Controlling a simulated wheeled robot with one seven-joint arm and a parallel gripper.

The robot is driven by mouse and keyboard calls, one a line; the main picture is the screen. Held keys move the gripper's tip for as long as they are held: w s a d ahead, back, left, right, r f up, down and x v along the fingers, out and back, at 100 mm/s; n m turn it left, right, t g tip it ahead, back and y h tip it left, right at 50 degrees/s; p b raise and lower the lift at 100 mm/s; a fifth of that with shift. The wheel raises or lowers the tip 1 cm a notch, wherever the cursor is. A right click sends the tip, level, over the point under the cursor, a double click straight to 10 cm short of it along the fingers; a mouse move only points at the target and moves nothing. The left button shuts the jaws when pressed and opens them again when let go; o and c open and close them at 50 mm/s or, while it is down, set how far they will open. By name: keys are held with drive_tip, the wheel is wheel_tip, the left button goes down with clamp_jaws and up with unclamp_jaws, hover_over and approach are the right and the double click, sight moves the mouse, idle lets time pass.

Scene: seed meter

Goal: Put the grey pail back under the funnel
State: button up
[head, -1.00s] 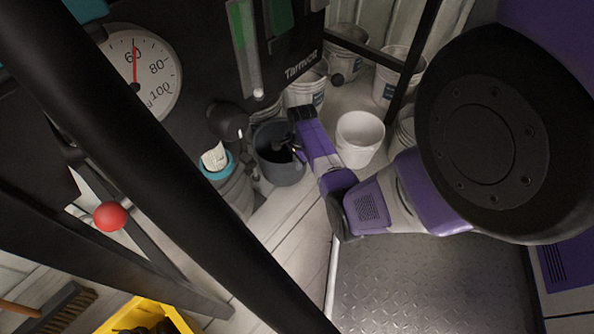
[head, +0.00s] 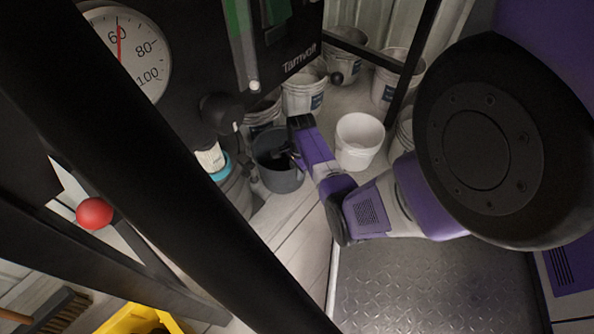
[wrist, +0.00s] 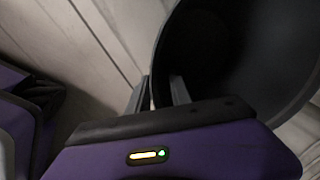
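The grey pail (head: 279,178) is dark and open-topped, left of centre in the head view, beside the teal-ringed container. My gripper (head: 290,158) reaches over its right rim. In the wrist view the pail (wrist: 235,60) fills the upper right. My gripper's fingers (wrist: 160,92) straddle its wall, one outside and one inside, with a narrow gap; they look shut on the wall. The pail's underside is hidden, so I cannot tell if it touches the floor. I cannot clearly make out the funnel; a black rounded part (head: 219,112) of the machine hangs left of the pail.
A white bucket (head: 359,142) stands just right of my gripper. Several labelled buckets stand behind. A teal-ringed container (head: 222,170) is close on the left. Black frame bars cross the foreground, one with a red ball (head: 94,213). Bare plank floor (head: 290,232) lies in front of the pail.

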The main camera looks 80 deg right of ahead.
wheel_tip(320, 180, up, 12)
drive_tip(key=p, duration=0.7)
drive_tip(key=w+a+f+n+t+h, duration=0.1)
drive_tip(key=a+f+n+t+h, duration=0.15)
drive_tip(key=a+n, duration=0.6)
drive_tip(key=a+r+n+t+h, duration=0.1)
drive_tip(key=a+r+n+t, duration=0.3)
drive_tip(key=a, duration=1.1)
drive_tip(key=s+a+r+n+t+y, duration=0.1)
drive_tip(key=a+r+n, duration=0.3)
drive_tip(key=r, duration=0.6)
drive_tip(key=s+a+r+n+t+y, duration=0.1)
drive_tip(key=s+a+r+n+t, duration=0.3)
drive_tip(key=a+r, duration=0.3)
drive_tip(key=s+a+r+n+t+y, duration=0.2)
drive_tip(key=a+r+n, duration=0.3)
drive_tip(key=r, duration=0.7)
drive_tip(key=shift+s+a+r+n+t, duration=0.25)
drive_tip(key=shift+a+r+n+t, duration=0.15)
drive_tip(key=shift+n, duration=0.25)
wheel_tip(320, 180, up, 32)
drive_tip(key=p, duration=3.1)
drive_tip(key=shift+f+p, duration=0.2)
drive_tip(key=shift+p, duration=0.2)
